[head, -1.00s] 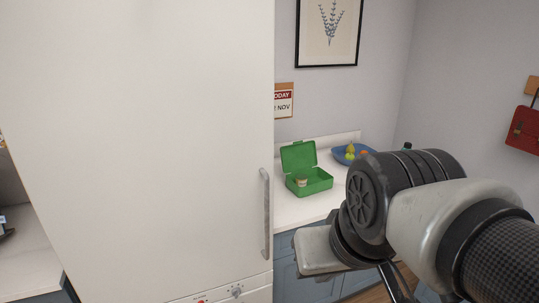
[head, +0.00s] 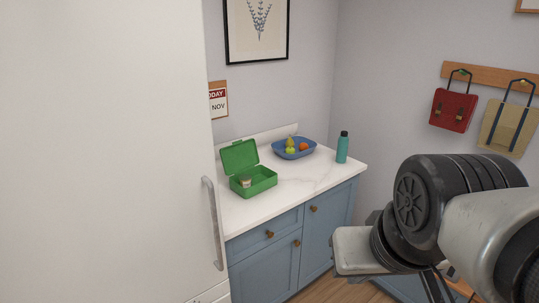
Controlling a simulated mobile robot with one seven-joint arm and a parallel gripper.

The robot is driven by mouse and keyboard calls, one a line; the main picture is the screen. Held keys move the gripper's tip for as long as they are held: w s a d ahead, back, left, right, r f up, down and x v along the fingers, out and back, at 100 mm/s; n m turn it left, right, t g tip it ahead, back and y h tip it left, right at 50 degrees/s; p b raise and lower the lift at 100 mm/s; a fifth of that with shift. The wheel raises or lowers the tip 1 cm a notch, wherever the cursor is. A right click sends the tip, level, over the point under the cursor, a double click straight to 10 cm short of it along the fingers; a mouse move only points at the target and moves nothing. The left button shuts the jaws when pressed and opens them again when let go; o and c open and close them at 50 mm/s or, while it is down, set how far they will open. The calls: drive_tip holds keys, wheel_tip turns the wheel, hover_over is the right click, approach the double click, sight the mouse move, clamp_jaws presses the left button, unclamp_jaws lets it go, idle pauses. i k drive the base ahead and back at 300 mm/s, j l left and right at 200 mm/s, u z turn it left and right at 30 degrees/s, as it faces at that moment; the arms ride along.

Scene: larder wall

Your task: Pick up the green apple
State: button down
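A small green fruit, which looks like the green apple (head: 290,150), lies in a blue bowl (head: 277,153) on the white counter. A yellowish-green fruit, perhaps a pear (head: 290,141), is just behind it, and an orange fruit (head: 304,147) lies to its right. My arm fills the lower right of the head view, well in front of the counter. Dark thin parts at the bottom edge may belong to my gripper (head: 437,288); its fingertips are cut off, so its opening and contents are hidden.
An open green lunchbox (head: 262,184) with a small jar (head: 245,181) stands left of the bowl. A teal bottle (head: 342,147) stands to its right. A tall white fridge (head: 100,150) blocks the left side. Blue cabinets (head: 265,265) are below the counter (head: 310,185).

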sight(290, 150)
drive_tip(key=i+l+u, duration=0.15)
drive_tip(key=i+l, duration=0.15)
drive_tip(key=i+l+u, duration=0.15)
drive_tip(key=i+l, duration=0.25)
drive_tip(key=i+l+u, duration=0.15)
drive_tip(key=i+l, duration=0.25)
drive_tip(key=i+l+u, duration=0.1)
drive_tip(key=i+l, duration=0.35)
drive_tip(key=i+l+u, duration=0.15)
drive_tip(key=i+l, duration=0.2)
drive_tip(key=l, duration=0.15)
drive_tip(key=i+l+u, duration=0.15)
drive_tip(key=i+l, duration=0.15)
drive_tip(key=l, duration=0.2)
